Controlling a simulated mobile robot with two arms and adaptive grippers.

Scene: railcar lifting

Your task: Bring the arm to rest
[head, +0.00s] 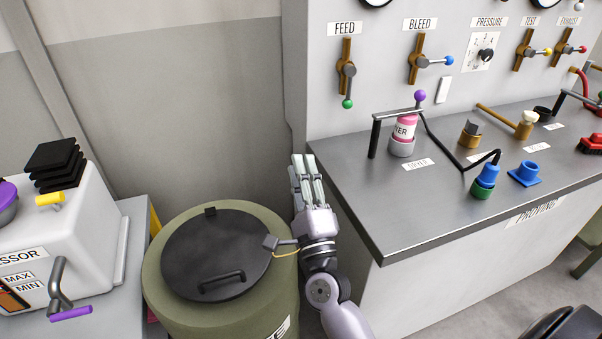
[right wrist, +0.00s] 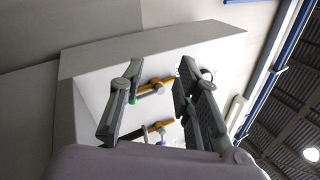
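My right gripper (head: 306,170) points upward in the gap between the green drum and the steel bench. In the right wrist view its two fingers (right wrist: 160,75) stand apart with nothing between them, so it is open and empty. In that view the fingers point toward the panel with its brass valves. My left gripper is not in view.
The green drum (head: 165,298) with its dark lid (head: 214,252) stands close left of my right arm. The steel bench (head: 400,220) with several fittings is close on the right, below the valve panel (head: 320,70). A white compressor (head: 95,235) stands far left.

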